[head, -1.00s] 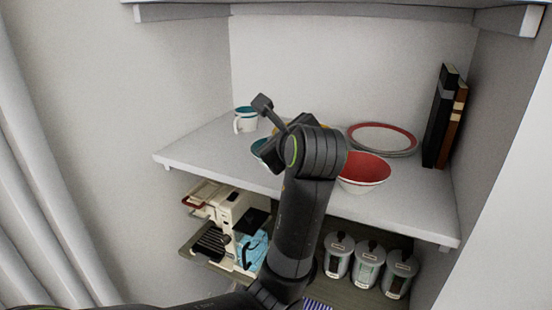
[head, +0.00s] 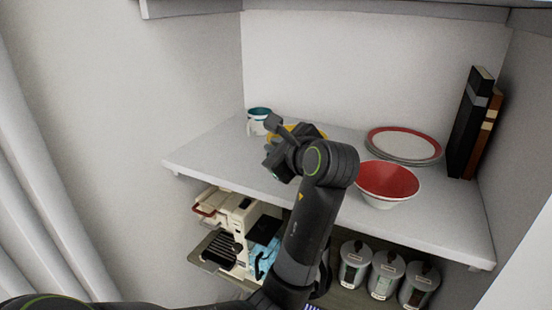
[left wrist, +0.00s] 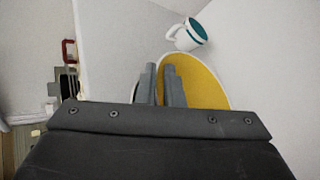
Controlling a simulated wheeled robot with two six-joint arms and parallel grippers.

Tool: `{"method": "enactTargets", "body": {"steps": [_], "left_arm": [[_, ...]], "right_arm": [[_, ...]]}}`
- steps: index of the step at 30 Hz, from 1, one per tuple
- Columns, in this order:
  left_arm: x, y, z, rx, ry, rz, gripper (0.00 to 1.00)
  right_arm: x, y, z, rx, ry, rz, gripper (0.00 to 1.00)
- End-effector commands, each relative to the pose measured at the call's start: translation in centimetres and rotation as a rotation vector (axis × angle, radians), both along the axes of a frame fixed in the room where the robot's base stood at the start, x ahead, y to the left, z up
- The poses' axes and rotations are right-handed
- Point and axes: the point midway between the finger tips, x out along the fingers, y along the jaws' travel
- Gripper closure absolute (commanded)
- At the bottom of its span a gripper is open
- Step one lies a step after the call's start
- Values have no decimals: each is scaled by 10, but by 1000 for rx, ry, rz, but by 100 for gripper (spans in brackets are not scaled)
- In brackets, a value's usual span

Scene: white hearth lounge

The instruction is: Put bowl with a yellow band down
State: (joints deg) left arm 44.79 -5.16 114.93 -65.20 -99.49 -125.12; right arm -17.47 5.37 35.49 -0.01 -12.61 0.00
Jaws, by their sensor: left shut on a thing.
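The bowl with a yellow band (head: 310,130) is at the shelf, mostly hidden behind my left gripper and arm in the head view. Its yellow inside (left wrist: 205,88) shows in the left wrist view. My left gripper (head: 274,148) is shut on the bowl's rim; its two fingers (left wrist: 161,85) straddle the rim in the left wrist view. Whether the bowl's base touches the shelf is hidden. My right gripper is not in view.
On the white shelf (head: 215,160) are a teal-lined mug (head: 259,121) behind-left of the bowl, a red bowl (head: 388,181), red-rimmed plates (head: 404,144) and books (head: 472,125). Canisters (head: 386,275) and a coffee machine (head: 232,228) stand below. The shelf's front left is clear.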

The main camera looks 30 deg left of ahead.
Motion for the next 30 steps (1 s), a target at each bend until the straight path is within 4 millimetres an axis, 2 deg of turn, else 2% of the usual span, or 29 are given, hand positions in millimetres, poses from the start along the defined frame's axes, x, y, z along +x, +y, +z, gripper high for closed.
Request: {"method": "enactTargets", "body": {"steps": [6, 14, 15, 20, 30], "left_arm": [[-1, 0, -29, -1, 3, 0, 100], [0, -1, -35, -4, 7, -2, 100], [0, -1, -36, -4, 10, -2, 90], [0, -1, -37, -6, 10, -3, 71], [1, -1, -34, -4, 8, -3, 71]], "right_arm": [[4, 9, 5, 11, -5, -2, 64], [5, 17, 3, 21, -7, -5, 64], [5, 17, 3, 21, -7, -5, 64], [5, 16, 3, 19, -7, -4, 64], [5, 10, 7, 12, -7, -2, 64]]}}
